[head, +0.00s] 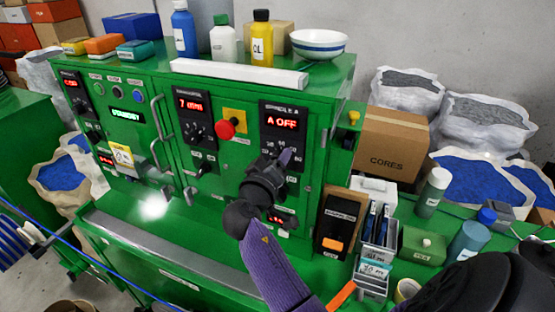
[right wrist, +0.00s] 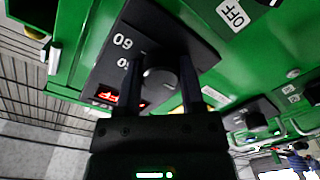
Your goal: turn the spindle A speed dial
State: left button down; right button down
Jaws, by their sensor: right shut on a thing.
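The spindle A panel (head: 284,117) is a black plate on the green cabinet, and its red display (head: 282,123) reads "A OFF". My right gripper (head: 285,160) is at the lower part of this panel and covers the dial in the head view. In the right wrist view the dial (right wrist: 158,82) is a dark round knob with white numbers around it. The fingers of my right gripper (right wrist: 165,85) stand on either side of the knob, shut on it. My left gripper is not in view.
A red emergency button (head: 226,129) on a yellow plate sits left of the panel. Another dial panel (head: 194,118) is farther left. A black box with an orange switch (head: 336,225) and a grey bin (head: 373,262) stand to the right. Bottles and a bowl (head: 318,43) are on top.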

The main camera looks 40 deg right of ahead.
jog(key=shift+r, duration=0.1)
dwell(0.4)
jog(key=shift+c, duration=1)
grip_release()
